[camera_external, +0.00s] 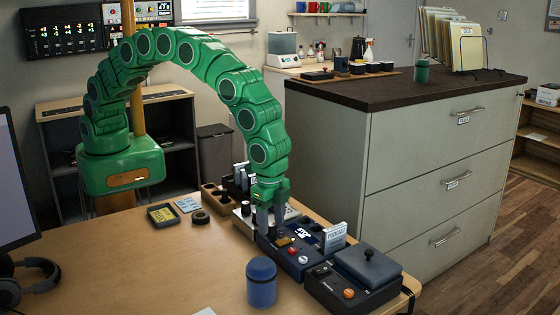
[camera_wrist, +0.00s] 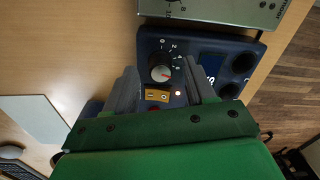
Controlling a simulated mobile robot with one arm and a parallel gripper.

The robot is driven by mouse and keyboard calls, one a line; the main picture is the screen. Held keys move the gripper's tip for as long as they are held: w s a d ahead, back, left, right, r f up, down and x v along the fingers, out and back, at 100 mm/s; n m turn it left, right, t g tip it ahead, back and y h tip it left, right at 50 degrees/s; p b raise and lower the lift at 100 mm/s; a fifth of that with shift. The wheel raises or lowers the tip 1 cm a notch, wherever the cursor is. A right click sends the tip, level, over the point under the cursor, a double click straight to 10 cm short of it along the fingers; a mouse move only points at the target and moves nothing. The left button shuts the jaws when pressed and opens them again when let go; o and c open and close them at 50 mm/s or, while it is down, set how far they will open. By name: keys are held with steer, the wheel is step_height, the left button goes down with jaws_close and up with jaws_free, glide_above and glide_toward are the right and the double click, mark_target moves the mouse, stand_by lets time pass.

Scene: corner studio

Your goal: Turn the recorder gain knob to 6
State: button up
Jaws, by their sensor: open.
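The recorder is a dark blue box with a small display on the desk (camera_external: 298,258); it also shows in the wrist view (camera_wrist: 210,48). My gripper (camera_external: 270,216) is over the recorder's far end. In the wrist view its grey fingers (camera_wrist: 161,72) are open, one on each side of the knob, apart from it. The external view hides the knob behind my gripper.
A yellow switch (camera_wrist: 158,95) and a red button (camera_wrist: 154,110) sit close below the knob. A silver panel (camera_wrist: 225,10) adjoins the recorder. A box with a black lever (camera_external: 368,268) and a blue canister (camera_external: 261,282) stand nearby. The desk's left middle is clear.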

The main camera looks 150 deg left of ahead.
mark_target(270, 225)
step_height(270, 225, up, 6)
steer(key=shift+d+r, duration=0.1)
steer(key=shift+r, duration=0.15)
stand_by(0.5)
steer(key=shift+s+d+r, duration=0.1)
steer(key=shift+d+r, duration=0.15)
steer(key=shift+r, duration=0.05)
steer(key=s+d+r+m, duration=0.2)
steer(key=s+d+r, duration=1.65)
steer(key=s, duration=0.25)
steer(key=s+d, duration=0.3)
steer(key=s, duration=0.7)
steer(key=s+d+g, duration=0.1)
steer(key=s+d, duration=0.2)
steer(key=s, duration=0.7)
steer(key=s+d+m, duration=0.1)
steer(key=s+d, duration=0.1)
steer(key=s, duration=0.8)
steer(key=shift+d+r+g, duration=0.4)
steer(key=shift+s, duration=0.1)
